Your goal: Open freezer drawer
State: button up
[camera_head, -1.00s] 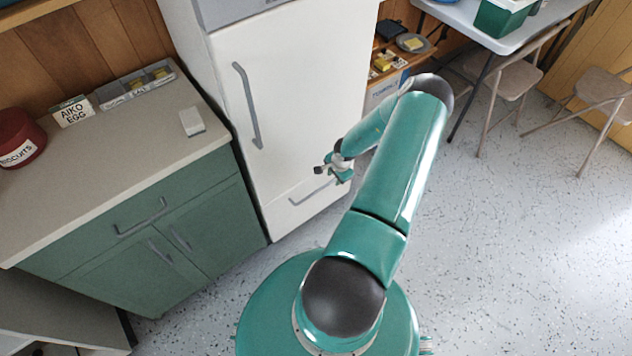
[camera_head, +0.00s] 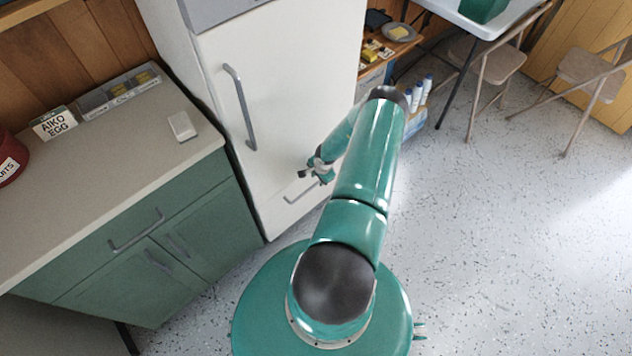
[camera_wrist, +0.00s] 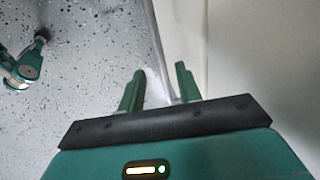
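The white fridge-freezer (camera_head: 275,75) stands behind my arm in the head view. Its freezer drawer (camera_head: 283,218) is the low front panel and looks shut. The drawer's grey bar handle (camera_head: 300,194) lies just below my gripper (camera_head: 314,175) in that view. In the wrist view my gripper (camera_wrist: 160,88) has its two green fingers apart, with a grey bar (camera_wrist: 158,50) running between and beyond them. I cannot tell whether the fingers touch this bar. The fridge's pale front (camera_wrist: 240,55) fills the right of the wrist view.
A green cabinet (camera_head: 150,240) with a pale counter stands left of the fridge. Folding chairs (camera_head: 590,75) stand at the right. The speckled floor (camera_head: 500,230) in front is clear.

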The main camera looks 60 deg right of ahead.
aim_at(316, 184)
jog(key=shift+w+d+f, duration=0.1)
jog(key=shift+w+f, duration=0.15)
jog(key=shift+f, duration=0.9)
jog(key=shift+w+f, duration=0.2)
jog(key=shift+f, duration=0.9)
grip_shut()
